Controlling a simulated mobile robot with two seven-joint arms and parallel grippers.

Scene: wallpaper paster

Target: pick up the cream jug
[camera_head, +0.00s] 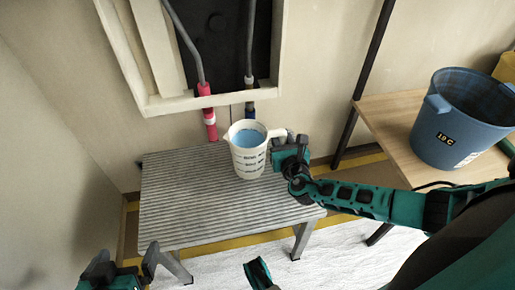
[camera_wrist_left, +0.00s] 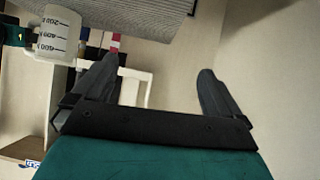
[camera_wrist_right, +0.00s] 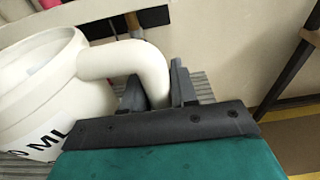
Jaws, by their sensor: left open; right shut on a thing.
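The cream jug (camera_head: 248,155) has measuring marks and blue contents. It is upright at the back right of the grey ribbed step bench (camera_head: 200,205); I cannot tell if its base touches the bench. My right gripper (camera_head: 287,146) is at its right side, shut on the handle. In the right wrist view the curved handle (camera_wrist_right: 130,62) passes between the fingers (camera_wrist_right: 165,95). The left wrist view shows part of the jug (camera_wrist_left: 55,35) at the upper left. My left gripper (camera_head: 128,265) is open and empty in front of the bench; its spread fingers also show in the left wrist view (camera_wrist_left: 158,90).
A blue bucket (camera_head: 462,120) stands on a wooden table (camera_head: 385,125) at the right. Behind the jug is a framed wall recess (camera_head: 210,98) with a red-ended pipe (camera_head: 207,110) and a blue-ended one. The bench's left and front parts are clear.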

